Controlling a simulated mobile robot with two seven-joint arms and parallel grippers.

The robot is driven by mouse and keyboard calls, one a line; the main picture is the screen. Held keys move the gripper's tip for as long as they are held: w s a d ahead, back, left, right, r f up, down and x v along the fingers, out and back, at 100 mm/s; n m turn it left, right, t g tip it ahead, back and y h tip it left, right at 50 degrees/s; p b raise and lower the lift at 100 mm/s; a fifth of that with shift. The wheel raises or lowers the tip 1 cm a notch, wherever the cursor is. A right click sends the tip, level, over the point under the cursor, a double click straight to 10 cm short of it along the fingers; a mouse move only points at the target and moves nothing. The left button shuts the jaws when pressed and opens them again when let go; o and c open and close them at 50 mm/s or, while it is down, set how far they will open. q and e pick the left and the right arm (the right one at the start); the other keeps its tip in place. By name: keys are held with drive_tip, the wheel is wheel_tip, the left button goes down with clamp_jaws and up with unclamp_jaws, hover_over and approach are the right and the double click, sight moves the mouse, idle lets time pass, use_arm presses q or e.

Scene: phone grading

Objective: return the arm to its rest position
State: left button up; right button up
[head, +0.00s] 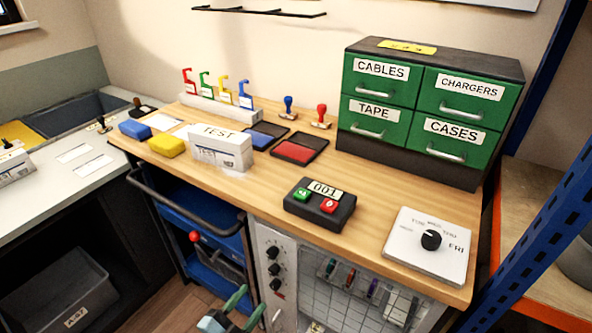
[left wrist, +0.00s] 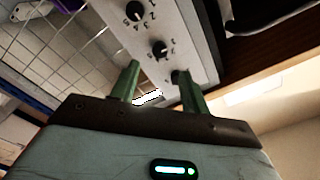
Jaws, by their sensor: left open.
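My left gripper (head: 245,308) shows at the bottom of the head view, low in front of the bench and below its top. Its two green fingers stand apart with nothing between them. In the left wrist view the gripper (left wrist: 157,82) is also open and empty, with the knob panel (left wrist: 172,25) beyond the fingers. I cannot tell the exact gap between fingers and panel. My right gripper is in neither view.
The wooden bench (head: 385,192) holds a counter box (head: 320,205), a dial plate (head: 430,245), a TEST box (head: 221,148) and green drawers (head: 431,104). Below it are the knob panel (head: 272,270), a wire grid (head: 340,290) and a blue cart (head: 205,235). A blue rack post (head: 530,215) stands at right.

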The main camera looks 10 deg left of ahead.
use_arm(q)
drive_tip(key=s+a+f+n+g+y+p, duration=0.1)
drive_tip(key=s+n+g+y+p, duration=0.1)
drive_tip(key=s, duration=1.2)
drive_tip(key=s+a+f+n+g+y+p, duration=0.1)
drive_tip(key=s+n+g+p, duration=0.4)
drive_tip(key=s, duration=0.9)
drive_tip(key=n+g+y, duration=0.1)
drive_tip(key=n, duration=0.2)
drive_tip(key=shift+s+f+n, duration=0.2)
drive_tip(key=shift+n, duration=0.1)
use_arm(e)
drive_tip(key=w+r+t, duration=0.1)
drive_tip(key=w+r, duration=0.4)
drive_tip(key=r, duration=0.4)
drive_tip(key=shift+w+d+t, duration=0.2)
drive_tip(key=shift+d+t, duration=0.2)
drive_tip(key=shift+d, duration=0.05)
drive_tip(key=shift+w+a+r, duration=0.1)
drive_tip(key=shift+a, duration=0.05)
